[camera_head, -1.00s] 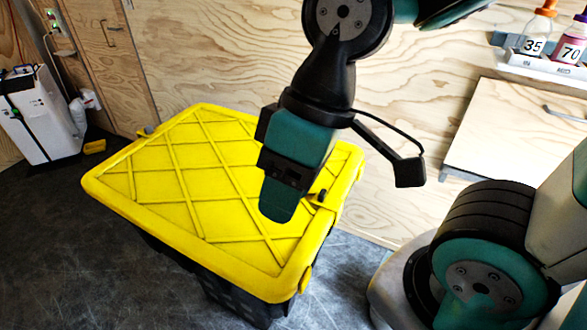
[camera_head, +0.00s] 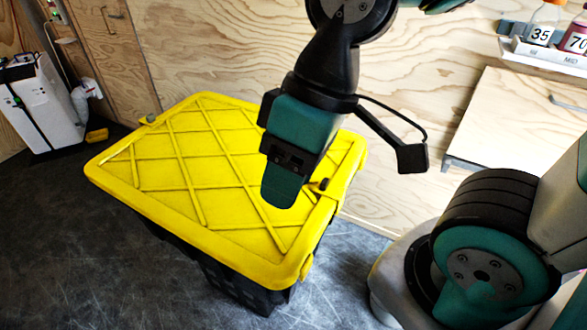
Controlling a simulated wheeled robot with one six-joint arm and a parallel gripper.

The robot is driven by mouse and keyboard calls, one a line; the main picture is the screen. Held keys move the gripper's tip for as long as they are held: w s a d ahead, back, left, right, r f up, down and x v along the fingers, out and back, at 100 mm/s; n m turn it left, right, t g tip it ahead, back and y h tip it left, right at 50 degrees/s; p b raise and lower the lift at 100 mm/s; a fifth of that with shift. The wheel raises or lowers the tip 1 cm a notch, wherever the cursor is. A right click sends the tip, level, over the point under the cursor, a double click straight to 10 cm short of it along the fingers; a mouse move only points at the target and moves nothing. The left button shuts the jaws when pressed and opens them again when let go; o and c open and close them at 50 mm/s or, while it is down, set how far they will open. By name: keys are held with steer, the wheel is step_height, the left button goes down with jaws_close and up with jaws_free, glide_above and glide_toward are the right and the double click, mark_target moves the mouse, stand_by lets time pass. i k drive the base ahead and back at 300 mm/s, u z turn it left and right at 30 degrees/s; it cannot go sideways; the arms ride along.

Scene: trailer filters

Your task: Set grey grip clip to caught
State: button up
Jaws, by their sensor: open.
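A small grey piece (camera_head: 150,119), which looks like the grey grip clip, sits at the far left edge of the yellow lid (camera_head: 180,215). It is too small to tell whether it is caught. The lid lies on a black crate (camera_head: 238,287). My gripper (camera_head: 283,192) points down over the right part of the lid, open and empty, well to the right of the grey piece. Only its near teal finger shows clearly. A small dark piece (camera_head: 322,184) shows just right of the gripper, by the lid's right edge. A yellow clip (camera_head: 306,268) is at the lid's near right corner.
A plywood wall (camera_head: 400,150) stands behind the crate. A cabinet (camera_head: 520,120) and bottles (camera_head: 545,22) are at the right. The dark floor left of the crate is clear.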

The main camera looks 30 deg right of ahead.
mark_target(149, 120)
steer(key=z, duration=0.4)
steer(key=k, duration=0.3)
steer(key=u, duration=1.7)
steer(key=i, duration=1.1)
steer(key=u, duration=0.3)
steer(key=i, duration=1.2)
steer(key=z, duration=0.9)
steer(key=i, duration=0.8)
steer(key=z, duration=0.6)
